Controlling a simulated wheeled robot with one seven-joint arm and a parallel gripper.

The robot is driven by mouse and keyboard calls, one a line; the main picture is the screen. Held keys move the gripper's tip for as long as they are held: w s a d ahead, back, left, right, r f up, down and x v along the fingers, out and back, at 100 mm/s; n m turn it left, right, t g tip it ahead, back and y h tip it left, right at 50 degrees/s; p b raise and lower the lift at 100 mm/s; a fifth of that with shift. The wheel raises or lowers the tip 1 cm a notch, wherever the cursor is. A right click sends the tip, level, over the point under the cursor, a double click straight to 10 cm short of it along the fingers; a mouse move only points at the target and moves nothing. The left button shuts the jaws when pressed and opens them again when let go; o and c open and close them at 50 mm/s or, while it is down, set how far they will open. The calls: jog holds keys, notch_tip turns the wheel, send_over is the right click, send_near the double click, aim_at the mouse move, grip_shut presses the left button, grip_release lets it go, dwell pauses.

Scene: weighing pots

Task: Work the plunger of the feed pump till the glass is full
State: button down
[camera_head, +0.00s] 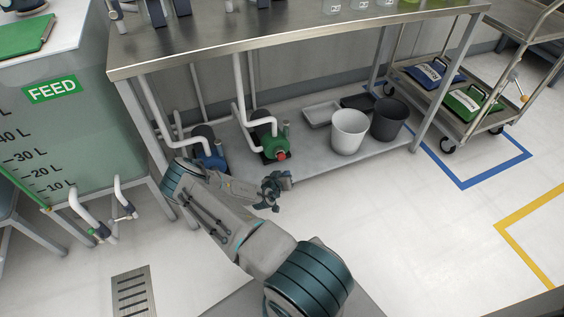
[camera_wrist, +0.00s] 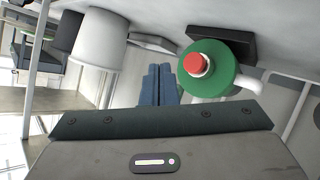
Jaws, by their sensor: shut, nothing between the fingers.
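A green pump (camera_head: 266,136) sits on the lower shelf of the steel bench, joined to a white pipe. A red knob (camera_head: 281,155) is on its near end. In the wrist view the green pump (camera_wrist: 212,72) and its red knob (camera_wrist: 195,64) are right of my fingers. A blue pump (camera_head: 208,148) stands to its left, partly behind my arm. My gripper (camera_head: 276,187) is shut and empty, in front of the shelf edge and apart from the red knob. Its fingertips (camera_wrist: 160,70) show shut in the wrist view. I cannot make out the glass or its level.
A white bucket (camera_head: 349,131) and a dark bucket (camera_head: 389,118) stand right of the green pump, with trays behind. A marked FEED tank (camera_head: 90,134) with outlet pipes is at left. A trolley (camera_head: 450,107) stands at right.

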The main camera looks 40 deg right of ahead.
aim_at(282, 157)
jog(key=shift+n+t+h, duration=0.5)
jog(key=shift+n+t, duration=0.2)
jog(key=shift+t, duration=0.2)
jog(key=f, duration=0.1)
jog(key=s+d+f, duration=0.1)
jog(key=d+f, duration=0.1)
jog(key=shift+s+d+f+b, duration=0.1)
jog(key=shift+s+f+b, duration=0.1)
jog(key=shift+s+b, duration=0.2)
jog(key=shift+w, duration=0.1)
jog(key=w+b, duration=0.1)
jog(key=w, duration=0.1)
jog(key=w+d+b, duration=0.1)
jog(key=w+b, duration=0.2)
jog(key=w, duration=0.1)
jog(key=shift+w+d+f, duration=0.25)
jog(key=shift+w+d, duration=0.05)
jog(key=shift+w+d+r+b, duration=0.1)
jog(key=shift+w+r+b, duration=0.05)
jog(key=shift+w+b, duration=0.3)
jog(key=shift+w+d+r+b, duration=0.1)
jog(key=shift+w+b, duration=0.2)
jog(key=shift+w, duration=0.15)
jog(key=shift+w+f+b, duration=0.1)
jog(key=shift+w+b, duration=0.2)
jog(key=shift+b, duration=0.3)
jog(key=shift+w+d, duration=0.1)
